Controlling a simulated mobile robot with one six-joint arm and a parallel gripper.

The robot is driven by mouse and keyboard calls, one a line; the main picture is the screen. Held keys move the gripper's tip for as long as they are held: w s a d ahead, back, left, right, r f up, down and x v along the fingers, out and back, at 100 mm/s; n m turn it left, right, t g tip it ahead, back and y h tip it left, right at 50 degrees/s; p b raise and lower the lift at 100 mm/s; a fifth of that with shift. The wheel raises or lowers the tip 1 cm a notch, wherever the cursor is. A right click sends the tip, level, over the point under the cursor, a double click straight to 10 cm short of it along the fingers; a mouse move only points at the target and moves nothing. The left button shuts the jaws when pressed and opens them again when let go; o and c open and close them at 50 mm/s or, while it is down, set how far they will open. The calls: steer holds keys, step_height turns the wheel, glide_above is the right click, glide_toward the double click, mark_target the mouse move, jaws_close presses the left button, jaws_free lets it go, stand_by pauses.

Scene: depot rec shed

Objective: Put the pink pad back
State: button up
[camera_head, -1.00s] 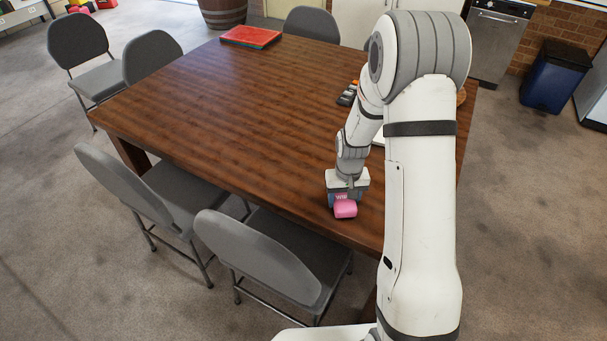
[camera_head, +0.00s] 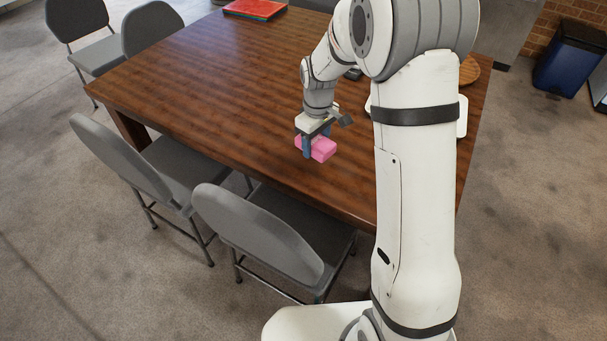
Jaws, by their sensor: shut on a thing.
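The pink pad (camera_head: 322,150) is a small pink block at the end of my arm, over the near part of the brown wooden table (camera_head: 200,105). The pad looks raised above the table, but the height is hard to judge from this view. The far finger is mostly hidden.
A red folder or tray (camera_head: 255,8) lies at the table's far edge. A round wooden item (camera_head: 469,70) and a white item (camera_head: 462,115) sit at the right, partly behind my arm. Grey chairs (camera_head: 258,240) stand along the near left side. The table's left half is clear.

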steer(key=shift+a+r+n+b, duration=0.2)
steer(key=shift+a+r+n, duration=0.25)
steer(key=shift+a+n, duration=0.15)
steer(key=shift+a+r+n+b, duration=0.15)
steer(key=shift+a+r+n, duration=0.3)
steer(key=shift+a, duration=0.2)
glide_above(306, 169)
steer(key=shift+n, duration=0.25)
step_height(306, 169, down, 5)
steer(key=shift+w+f, duration=0.1)
steer(key=shift+f, duration=2.1)
steer(key=shift+f, duration=0.2)
steer(key=o, duration=1)
steer(key=shift+o, duration=0.2)
